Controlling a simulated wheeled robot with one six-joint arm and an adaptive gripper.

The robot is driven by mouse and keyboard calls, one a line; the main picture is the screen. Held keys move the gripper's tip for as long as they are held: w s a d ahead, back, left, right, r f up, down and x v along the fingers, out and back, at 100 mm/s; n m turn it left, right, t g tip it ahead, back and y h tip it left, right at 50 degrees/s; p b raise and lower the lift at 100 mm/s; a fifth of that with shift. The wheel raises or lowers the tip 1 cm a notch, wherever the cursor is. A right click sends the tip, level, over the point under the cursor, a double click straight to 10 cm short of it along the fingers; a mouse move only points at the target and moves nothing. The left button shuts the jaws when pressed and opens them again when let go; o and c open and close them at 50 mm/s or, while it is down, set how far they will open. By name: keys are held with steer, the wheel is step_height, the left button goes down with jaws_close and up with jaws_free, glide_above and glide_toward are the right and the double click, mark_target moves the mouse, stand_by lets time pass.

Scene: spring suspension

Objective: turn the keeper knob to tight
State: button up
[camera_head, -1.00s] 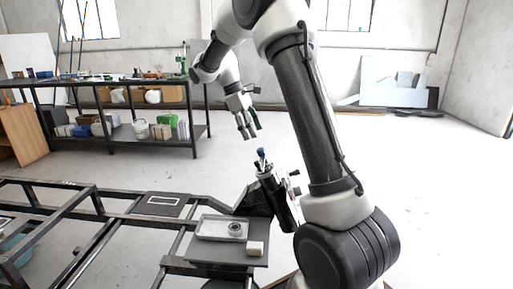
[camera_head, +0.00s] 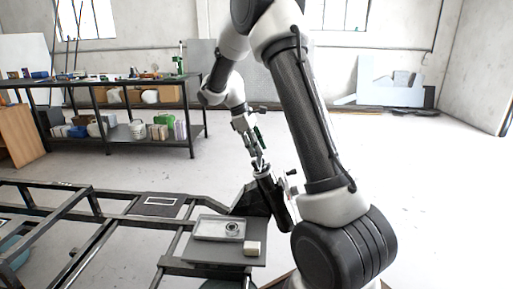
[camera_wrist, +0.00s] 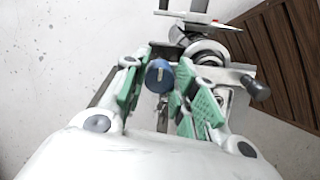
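A round blue knob (camera_wrist: 158,75) with a pale line across its top shows in the wrist view; I take it for the keeper knob. It sits between the green-padded fingers of my gripper (camera_wrist: 165,70), which are apart, with the knob closer to the left finger. I cannot tell whether either pad touches it. In the head view my gripper (camera_head: 256,151) points down at the top of a dark upright cylinder (camera_head: 272,197), and the knob is mostly hidden there. The metal fixture (camera_wrist: 208,57) lies just beyond and right of the knob.
A grey tray (camera_head: 205,227) with a ring and a pale block (camera_head: 253,248) stand left of the cylinder. A shelf (camera_head: 120,110) stands behind.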

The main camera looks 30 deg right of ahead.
steer(key=c, duration=0.3)
steer(key=shift+m, duration=0.4)
steer(key=m, duration=0.4)
steer(key=shift+m, duration=0.3)
steer(key=m, duration=0.4)
steer(key=shift+a, duration=0.1)
steer(key=m, duration=0.6)
steer(key=shift+a+m, duration=0.1)
steer(key=shift+m, duration=2.1)
